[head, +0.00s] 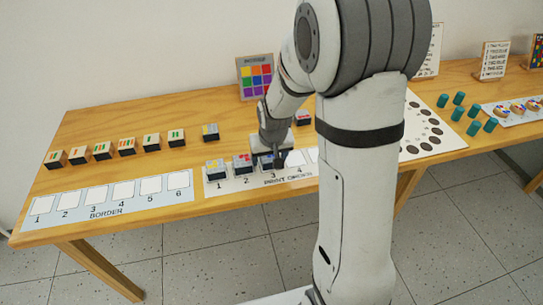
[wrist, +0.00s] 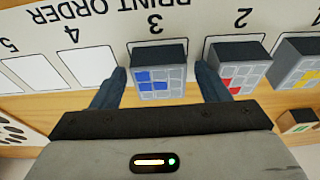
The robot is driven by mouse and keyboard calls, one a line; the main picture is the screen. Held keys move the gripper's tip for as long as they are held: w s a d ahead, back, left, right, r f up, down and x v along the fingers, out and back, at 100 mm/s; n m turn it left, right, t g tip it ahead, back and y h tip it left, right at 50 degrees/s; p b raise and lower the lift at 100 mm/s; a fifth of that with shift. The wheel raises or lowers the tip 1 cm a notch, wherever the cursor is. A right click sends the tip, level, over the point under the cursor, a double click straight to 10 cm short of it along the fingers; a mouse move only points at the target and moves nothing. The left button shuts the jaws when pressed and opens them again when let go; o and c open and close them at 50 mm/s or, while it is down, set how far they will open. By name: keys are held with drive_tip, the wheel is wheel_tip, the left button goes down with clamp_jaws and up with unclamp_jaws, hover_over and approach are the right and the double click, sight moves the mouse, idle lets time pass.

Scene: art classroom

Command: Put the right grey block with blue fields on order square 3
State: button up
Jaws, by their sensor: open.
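A grey block with blue fields (wrist: 158,72) sits on order square 3 of the white print order board (wrist: 100,38) in the wrist view. The square under it is mostly covered. My gripper (wrist: 162,84) is open, with one finger on each side of this block; I cannot tell whether they touch it. In the head view my gripper (head: 270,158) is down at square 3 and hides most of the block.
A yellow-marked block (head: 215,169) stands on square 1, a red-marked block (head: 243,163) on square 2. Behind are another grey block (head: 210,132) and a red-marked one (head: 303,118). Squares 4 and 5 look empty. Border board (head: 107,206) lies left.

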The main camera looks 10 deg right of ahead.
drive_tip(key=shift+r, duration=0.1)
drive_tip(key=p+v, duration=0.2)
drive_tip(key=v, duration=1)
drive_tip(key=s+r+g, duration=0.1)
drive_tip(key=s+r, duration=0.2)
drive_tip(key=s, duration=1.4)
drive_tip(key=shift+s+d+r, duration=0.2)
drive_tip(key=shift+s+d, duration=0.1)
